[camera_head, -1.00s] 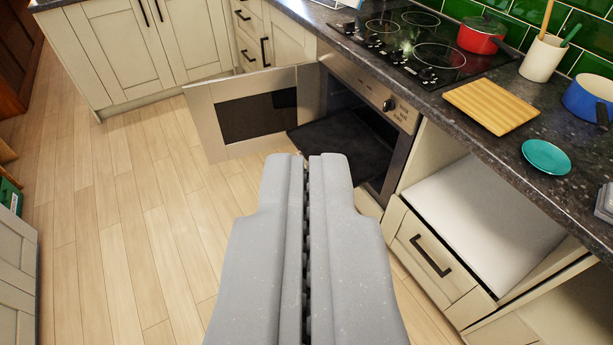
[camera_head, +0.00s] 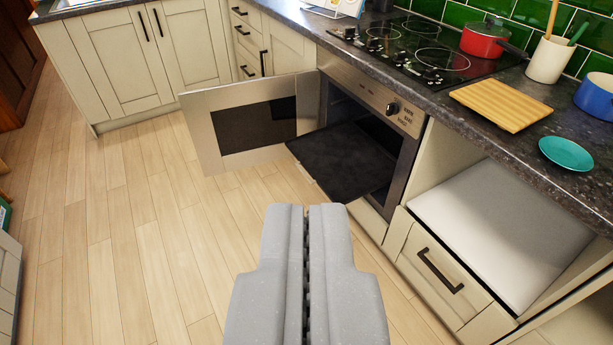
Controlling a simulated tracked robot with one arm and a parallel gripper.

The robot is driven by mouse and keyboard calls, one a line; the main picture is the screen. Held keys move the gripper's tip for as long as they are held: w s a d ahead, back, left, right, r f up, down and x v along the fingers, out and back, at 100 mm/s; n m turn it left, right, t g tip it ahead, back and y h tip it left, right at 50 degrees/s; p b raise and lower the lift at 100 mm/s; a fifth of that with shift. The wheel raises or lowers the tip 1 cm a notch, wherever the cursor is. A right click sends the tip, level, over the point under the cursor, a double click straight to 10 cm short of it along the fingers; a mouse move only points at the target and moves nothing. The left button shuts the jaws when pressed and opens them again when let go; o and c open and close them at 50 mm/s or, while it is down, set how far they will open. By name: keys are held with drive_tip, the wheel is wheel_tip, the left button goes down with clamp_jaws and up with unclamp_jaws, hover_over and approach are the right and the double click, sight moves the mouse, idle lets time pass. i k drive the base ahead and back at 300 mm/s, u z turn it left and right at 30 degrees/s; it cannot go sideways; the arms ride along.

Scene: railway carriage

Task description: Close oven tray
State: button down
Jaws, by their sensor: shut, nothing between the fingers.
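The dark oven tray (camera_head: 340,160) sticks out of the oven (camera_head: 375,105), its front edge beyond the oven opening. The oven door (camera_head: 200,125), steel with a dark window, is swung wide open to the left of the tray. My gripper (camera_head: 305,208) is grey, shut and empty. In the picture its tips are just below the tray's near corner, over the floor. The tips appear apart from the tray. The inner end of the tray is hidden inside the oven.
The counter above holds a hob (camera_head: 415,50), a red pot (camera_head: 485,40), a wooden board (camera_head: 505,105) and a teal plate (camera_head: 566,154). A drawer (camera_head: 440,270) under an open niche is to the right. The wooden floor (camera_head: 130,250) at left is clear.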

sight(345, 162)
drive_tip(key=z, duration=0.6)
drive_tip(key=i, duration=1.9)
drive_tip(key=u, duration=0.45)
